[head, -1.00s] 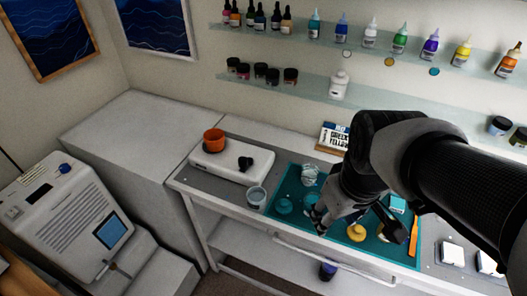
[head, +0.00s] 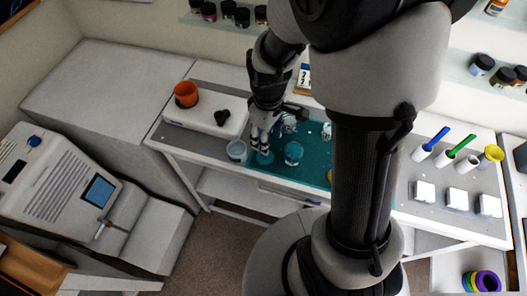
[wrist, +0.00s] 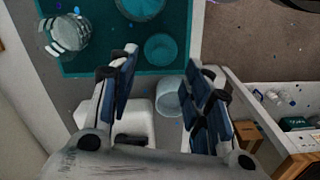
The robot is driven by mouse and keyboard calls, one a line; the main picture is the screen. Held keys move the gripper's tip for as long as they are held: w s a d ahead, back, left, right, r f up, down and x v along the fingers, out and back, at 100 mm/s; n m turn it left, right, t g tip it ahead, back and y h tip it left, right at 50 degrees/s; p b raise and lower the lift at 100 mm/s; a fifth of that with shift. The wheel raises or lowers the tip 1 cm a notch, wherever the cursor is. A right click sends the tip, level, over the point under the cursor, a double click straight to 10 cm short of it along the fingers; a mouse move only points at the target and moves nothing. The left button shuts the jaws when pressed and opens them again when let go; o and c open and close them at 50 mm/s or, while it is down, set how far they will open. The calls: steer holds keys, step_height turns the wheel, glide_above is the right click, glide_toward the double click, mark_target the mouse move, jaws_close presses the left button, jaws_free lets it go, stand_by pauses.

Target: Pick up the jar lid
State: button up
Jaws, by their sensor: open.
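A round, flat teal piece that looks like the jar lid (head: 264,159) lies at the left end of the teal mat (head: 315,150). It also shows in the wrist view (wrist: 161,49). My gripper (head: 259,148) points down at it from above, with fingers spread and nothing held. In the wrist view, the lid shows between and just beyond the open fingertips (wrist: 162,58); I cannot tell the exact height gap.
A translucent cup (head: 236,150) stands close to the left of the lid. A clear container with white contents (wrist: 66,34) is on the mat. A white scale-like box (head: 205,117) carries an orange pot (head: 186,94). My arm hides the mat's right part.

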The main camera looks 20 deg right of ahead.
steer(key=f+b, duration=0.1)
steer(key=f, duration=0.1)
steer(key=f+b, duration=0.1)
steer(key=f, duration=0.2)
steer(key=f+b, duration=0.1)
steer(key=f, duration=0.2)
steer(key=shift+w+a+f, duration=0.1)
steer(key=shift+a+f, duration=0.05)
steer(key=shift+a, duration=0.1)
steer(key=shift+c, duration=0.4)
steer(key=c, duration=0.8)
steer(key=shift+o, duration=0.2)
